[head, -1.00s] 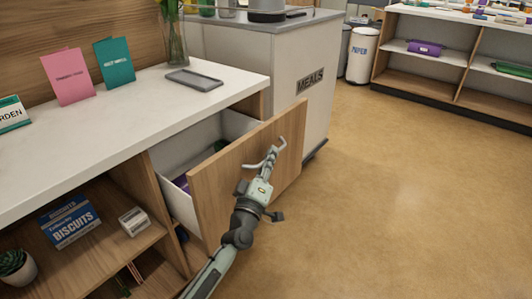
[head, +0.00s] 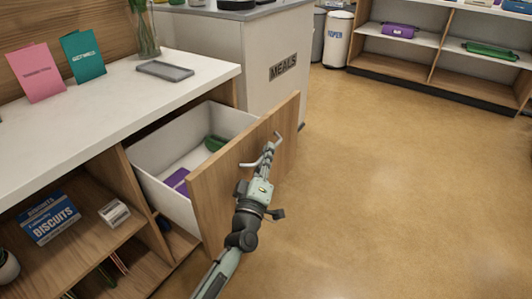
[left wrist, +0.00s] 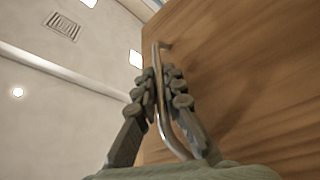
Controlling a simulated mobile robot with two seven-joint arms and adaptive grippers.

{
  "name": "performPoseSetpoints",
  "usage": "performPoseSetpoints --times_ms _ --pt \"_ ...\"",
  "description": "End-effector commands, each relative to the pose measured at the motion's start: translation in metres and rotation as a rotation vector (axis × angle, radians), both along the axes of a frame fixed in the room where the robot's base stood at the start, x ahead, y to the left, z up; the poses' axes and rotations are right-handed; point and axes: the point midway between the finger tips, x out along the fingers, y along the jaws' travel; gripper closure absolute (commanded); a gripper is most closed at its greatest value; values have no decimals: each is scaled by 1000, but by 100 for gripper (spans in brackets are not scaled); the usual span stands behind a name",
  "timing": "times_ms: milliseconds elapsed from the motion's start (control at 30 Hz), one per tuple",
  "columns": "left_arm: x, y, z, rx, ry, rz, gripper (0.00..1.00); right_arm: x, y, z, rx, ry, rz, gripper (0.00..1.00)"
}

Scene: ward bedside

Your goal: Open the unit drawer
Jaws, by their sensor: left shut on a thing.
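The unit drawer (head: 232,185) has a wooden front and pale inner walls. It stands well out from the unit (head: 75,145), its inside in view from above. A purple thing (head: 177,181) and a green thing (head: 214,143) lie in it. My left gripper (head: 265,160) is at the outer face of the drawer front, shut on the metal bar handle (head: 274,145). In the left wrist view the fingers (left wrist: 160,95) close on both sides of the handle (left wrist: 163,125), in front of the wooden front. My right gripper is not in view.
A grey tray (head: 165,71) and two upright cards, pink (head: 38,72) and teal (head: 83,56), stand on the worktop. A biscuits box (head: 48,218) is on the shelf below. A meals cart (head: 225,50) stands behind the drawer. The floor at right is clear.

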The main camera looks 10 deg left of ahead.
Motion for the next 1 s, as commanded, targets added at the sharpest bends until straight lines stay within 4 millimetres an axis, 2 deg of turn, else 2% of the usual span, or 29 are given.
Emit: performPoseSetpoints --times_ms 33,67,133,467,567,800,1000 --pt "0 1 -1 0 2 1 100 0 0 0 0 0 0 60" --pt "0 1 -1 0 2 1 90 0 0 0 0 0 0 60" --pt "0 1 -1 0 2 1 82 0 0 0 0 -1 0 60" --pt "-3 1 -2 0 2 1 82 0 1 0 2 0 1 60" --pt "-14 0 -5 0 4 0 82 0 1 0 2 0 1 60" --pt "-53 1 -13 1 4 0 82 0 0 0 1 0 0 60" --pt "-72 1 -17 0 2 1 82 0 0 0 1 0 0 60"
